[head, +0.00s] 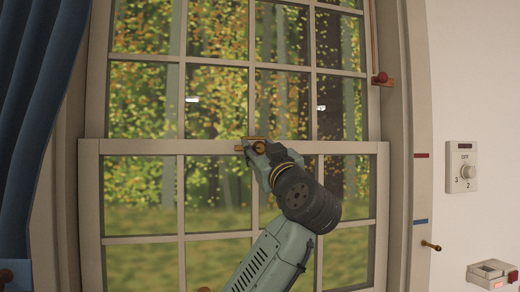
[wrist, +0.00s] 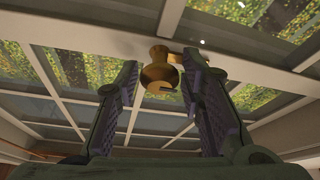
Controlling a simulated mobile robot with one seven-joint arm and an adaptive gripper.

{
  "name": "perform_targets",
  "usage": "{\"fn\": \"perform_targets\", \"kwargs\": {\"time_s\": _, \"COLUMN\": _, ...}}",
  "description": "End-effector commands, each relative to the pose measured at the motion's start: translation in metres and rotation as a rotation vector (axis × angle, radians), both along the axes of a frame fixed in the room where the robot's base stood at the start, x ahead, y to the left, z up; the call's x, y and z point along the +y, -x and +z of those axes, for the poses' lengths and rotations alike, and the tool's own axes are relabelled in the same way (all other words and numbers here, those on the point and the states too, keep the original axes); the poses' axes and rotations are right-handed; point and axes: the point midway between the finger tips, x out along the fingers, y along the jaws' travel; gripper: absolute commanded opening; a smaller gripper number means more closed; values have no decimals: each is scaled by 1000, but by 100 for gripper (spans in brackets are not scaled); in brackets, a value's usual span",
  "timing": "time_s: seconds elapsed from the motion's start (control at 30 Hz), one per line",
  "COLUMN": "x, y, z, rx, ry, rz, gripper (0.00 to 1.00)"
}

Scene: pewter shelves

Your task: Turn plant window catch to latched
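The window catch (head: 258,146) is brass and sits on the meeting rail in the middle of the window. In the wrist view its rounded brass knob (wrist: 159,74) shows between my two fingers, with a brass arm reaching right behind the right finger. My gripper (head: 264,153) is up at the catch, and in the wrist view my gripper (wrist: 161,68) has its fingers apart on either side of the knob. A gap shows on the left; the right finger overlaps the catch in the picture, and I cannot tell whether it touches.
The sash window (head: 95,185) has white glazing bars around the catch. A blue curtain (head: 38,110) hangs at the left. On the right are a wall dial (head: 463,167), a brass handle (head: 431,246), a red knob (head: 381,78) and a small box with a red light (head: 491,274).

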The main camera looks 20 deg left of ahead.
Motion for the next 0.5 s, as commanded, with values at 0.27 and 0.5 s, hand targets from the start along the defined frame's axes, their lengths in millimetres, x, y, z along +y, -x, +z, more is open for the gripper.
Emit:
{"fn": "perform_targets", "kwargs": {"time_s": 0.27, "x": 0, "y": 0, "z": 0, "rx": 0, "ry": 0, "rz": 0, "gripper": 15}}
{"fn": "perform_targets", "kwargs": {"time_s": 0.5, "x": 0, "y": 0, "z": 0, "rx": 1, "ry": 1, "rz": 0, "gripper": 0}}
